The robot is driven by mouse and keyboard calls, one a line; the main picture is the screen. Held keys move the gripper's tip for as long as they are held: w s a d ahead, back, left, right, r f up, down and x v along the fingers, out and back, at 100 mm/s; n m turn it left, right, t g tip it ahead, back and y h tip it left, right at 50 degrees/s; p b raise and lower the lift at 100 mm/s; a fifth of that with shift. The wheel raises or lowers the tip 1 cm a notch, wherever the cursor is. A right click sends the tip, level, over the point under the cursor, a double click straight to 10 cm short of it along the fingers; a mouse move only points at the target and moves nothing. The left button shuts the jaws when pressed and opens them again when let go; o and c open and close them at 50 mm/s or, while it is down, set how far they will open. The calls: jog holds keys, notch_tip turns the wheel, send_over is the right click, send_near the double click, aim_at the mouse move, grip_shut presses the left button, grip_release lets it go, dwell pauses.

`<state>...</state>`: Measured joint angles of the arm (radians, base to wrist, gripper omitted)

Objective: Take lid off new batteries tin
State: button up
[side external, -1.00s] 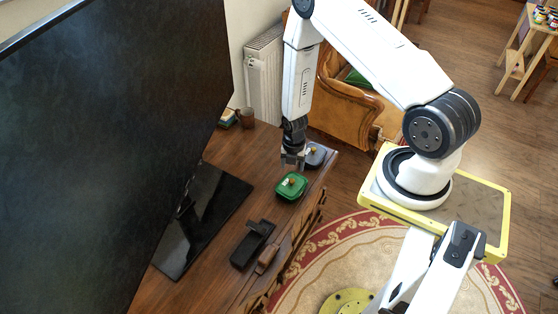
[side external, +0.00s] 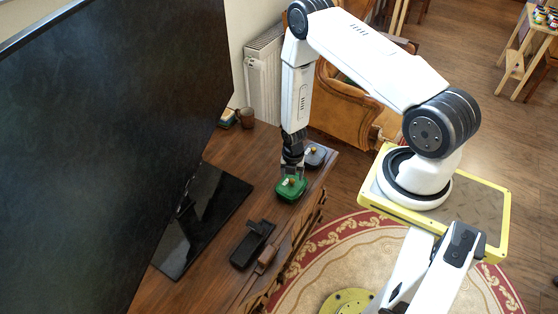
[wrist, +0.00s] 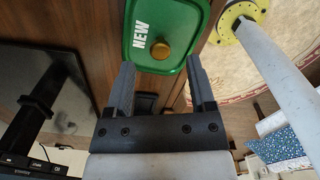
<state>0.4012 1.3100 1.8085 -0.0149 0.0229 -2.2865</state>
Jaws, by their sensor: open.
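The new batteries tin (side external: 291,192) is a green box with a green lid and a round brass-coloured knob, standing on the wooden cabinet top. In the wrist view its lid (wrist: 178,22) shows white letters reading NEW beside the knob (wrist: 160,50). My gripper (side external: 291,178) is open just above the tin. In the wrist view its two fingers (wrist: 161,66) point at the lid, with the knob lying between their lines. The fingers look empty, and I cannot tell whether they touch the lid.
A dark blue-grey tin (side external: 315,156) with a knob stands close behind the green one. A black holder (side external: 252,243) lies nearer on the cabinet top (side external: 216,252). A big dark screen (side external: 100,140) rises at left. A brown mug (side external: 247,117) stands at the back.

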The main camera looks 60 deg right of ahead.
aim_at(292, 183)
jog(key=shift+f, duration=1.45)
grip_shut()
